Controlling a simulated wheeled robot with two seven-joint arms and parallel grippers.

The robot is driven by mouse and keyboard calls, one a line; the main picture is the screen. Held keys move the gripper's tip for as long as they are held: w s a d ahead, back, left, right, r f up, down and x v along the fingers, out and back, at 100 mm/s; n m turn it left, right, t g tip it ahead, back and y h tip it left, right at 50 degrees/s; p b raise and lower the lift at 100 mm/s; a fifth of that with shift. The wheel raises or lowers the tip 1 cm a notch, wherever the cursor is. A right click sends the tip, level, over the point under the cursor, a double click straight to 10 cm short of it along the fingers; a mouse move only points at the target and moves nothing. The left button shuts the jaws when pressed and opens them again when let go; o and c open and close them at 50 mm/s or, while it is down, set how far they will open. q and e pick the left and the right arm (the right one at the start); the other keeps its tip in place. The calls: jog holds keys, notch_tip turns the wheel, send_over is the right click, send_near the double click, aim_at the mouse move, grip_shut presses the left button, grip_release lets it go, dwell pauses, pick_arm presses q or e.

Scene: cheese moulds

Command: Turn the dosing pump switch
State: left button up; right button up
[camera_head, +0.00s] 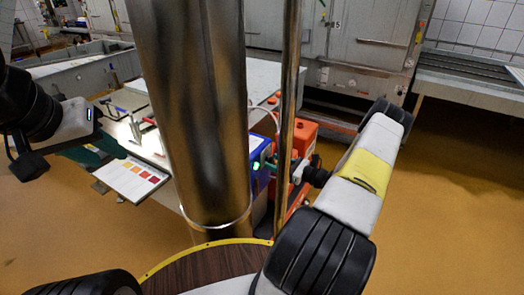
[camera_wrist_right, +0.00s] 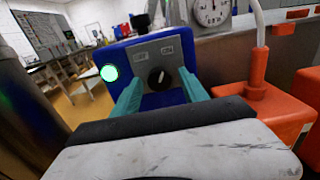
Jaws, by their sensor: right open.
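The dosing pump is a blue box (camera_wrist_right: 126,57) with a grey front panel, and a black rotary switch knob (camera_wrist_right: 158,79) sits on that panel under two small labels. A round green light (camera_wrist_right: 109,73) glows at the panel's left. In the head view the blue pump (camera_head: 259,182) is partly hidden behind the steel column. My right gripper (camera_wrist_right: 161,94) has its teal fingers open, one on each side of the knob in the wrist view, without visible contact.
An orange-red container (camera_wrist_right: 264,112) with a white tube stands right of the pump. A round dial gauge (camera_wrist_right: 211,12) is behind it. A colour chart card (camera_head: 133,178) lies near my left gripper. A thick steel column (camera_head: 195,110) and a thin pole (camera_head: 287,90) block part of the view.

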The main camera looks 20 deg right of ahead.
grip_shut()
jog(key=shift+n, duration=0.3)
jog(key=n, duration=1.1)
jog(key=shift+d, duration=0.1)
jog(key=shift+n, duration=0.3)
dwell(0.5)
grip_release()
